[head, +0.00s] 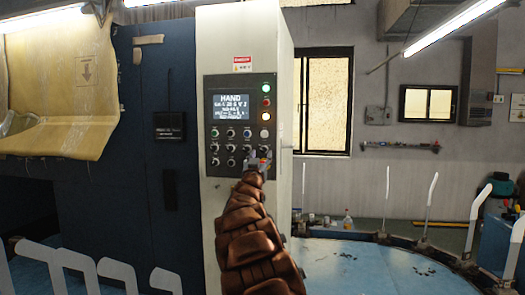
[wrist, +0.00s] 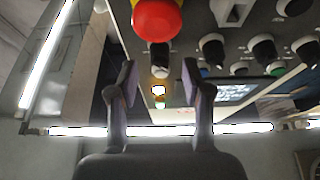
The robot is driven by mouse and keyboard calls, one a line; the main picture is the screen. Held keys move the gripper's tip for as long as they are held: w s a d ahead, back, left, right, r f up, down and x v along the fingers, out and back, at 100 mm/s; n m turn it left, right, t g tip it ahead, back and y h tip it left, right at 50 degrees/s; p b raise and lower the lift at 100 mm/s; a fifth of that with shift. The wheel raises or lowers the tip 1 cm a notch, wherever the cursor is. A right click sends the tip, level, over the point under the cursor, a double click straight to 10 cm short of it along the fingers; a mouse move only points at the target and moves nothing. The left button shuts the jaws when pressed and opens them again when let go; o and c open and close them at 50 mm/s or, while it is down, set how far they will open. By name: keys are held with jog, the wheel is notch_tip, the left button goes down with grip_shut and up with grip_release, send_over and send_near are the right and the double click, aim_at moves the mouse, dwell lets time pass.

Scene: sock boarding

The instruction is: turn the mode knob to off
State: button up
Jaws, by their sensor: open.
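The control panel (head: 209,112) is on the front of a tall white cabinet, with a lit screen (head: 237,107) reading HAND. Rows of knobs and buttons sit below it; I cannot read which is the mode knob. My gripper (head: 259,160) is at the panel's lower right, hiding some controls. In the wrist view my gripper (wrist: 160,78) is open, its two fingers apart. A dark knob with a pale base (wrist: 160,55) shows between and just beyond the fingertips. I cannot tell whether they touch it. Its pointer direction is unclear.
A red round button (wrist: 157,18) sits close to the dark knob in the wrist view. Other black knobs (wrist: 213,47) stand to the right. Lit lamps (head: 265,101) line the panel's right edge. A round blue table (head: 345,268) with upright white forms stands to the right.

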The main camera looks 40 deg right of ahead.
aim_at(263, 150)
jog(key=shift+p+x, duration=0.5)
jog(key=shift+x, duration=0.85)
jog(key=shift+c, duration=0.2)
grip_shut()
